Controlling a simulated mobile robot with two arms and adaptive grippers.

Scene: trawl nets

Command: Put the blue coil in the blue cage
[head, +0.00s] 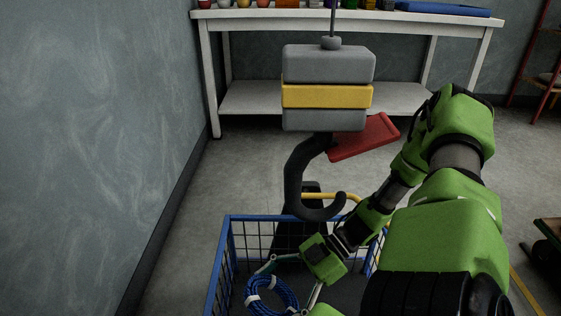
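The blue coil (262,284), a ring of blue cable with white bands, shows at the bottom of the head view, partly cut off by the lower edge. It appears within the outline of the blue cage (225,256), a wire basket with a blue rim; I cannot tell whether it touches the cage floor. My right gripper (277,292) reaches down into the cage from the right. Its fingers are spread wide, one above the coil and one to its right. The coil shows between them. My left gripper is not in view.
A grey and yellow hoist block with a dark hook (318,211) hangs over the cage's far side. A red panel (364,138) sits behind it. A white workbench (254,97) stands at the back. A wall is on the left, with free floor between.

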